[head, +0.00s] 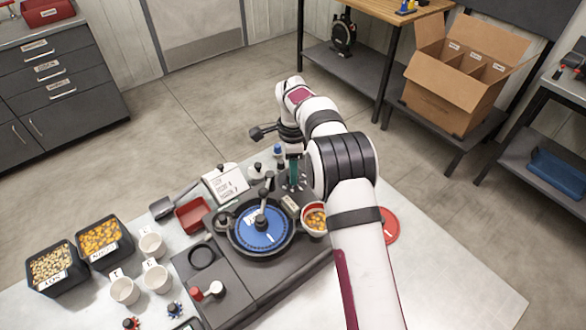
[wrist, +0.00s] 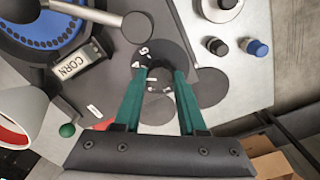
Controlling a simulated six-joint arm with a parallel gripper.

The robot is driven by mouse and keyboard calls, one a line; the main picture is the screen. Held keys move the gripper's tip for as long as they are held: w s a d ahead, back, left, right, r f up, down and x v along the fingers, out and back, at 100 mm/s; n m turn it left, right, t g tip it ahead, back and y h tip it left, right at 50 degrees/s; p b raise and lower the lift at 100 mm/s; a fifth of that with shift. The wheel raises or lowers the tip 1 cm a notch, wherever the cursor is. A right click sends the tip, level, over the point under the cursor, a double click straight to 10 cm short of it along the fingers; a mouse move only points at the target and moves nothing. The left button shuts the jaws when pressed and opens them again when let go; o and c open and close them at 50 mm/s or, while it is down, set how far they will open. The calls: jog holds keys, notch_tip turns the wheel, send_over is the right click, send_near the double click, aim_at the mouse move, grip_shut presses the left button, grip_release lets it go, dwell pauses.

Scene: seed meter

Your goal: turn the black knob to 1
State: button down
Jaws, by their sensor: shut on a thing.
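In the wrist view, my gripper (wrist: 159,74) has its two green fingers closed around the black knob (wrist: 158,86), pointing down at it. The knob sits on a dark round dial with white marks, among them what looks like a 6 at its upper left. The fingers hide much of the dial, and I cannot tell which number the knob points to. In the head view, my gripper (head: 293,174) is at the back of the dark machine, right of the blue plate (head: 262,228); the knob is not clear there.
A bowl of orange seeds (head: 315,221) stands beside my arm. Black and blue caps (wrist: 257,48) are nearby.

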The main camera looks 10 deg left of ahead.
jog(key=n, duration=1.1)
jog(key=shift+n, duration=0.4)
jog(key=n, duration=1)
jog(key=shift+n, duration=0.4)
jog(key=shift+c, duration=2.3)
grip_release()
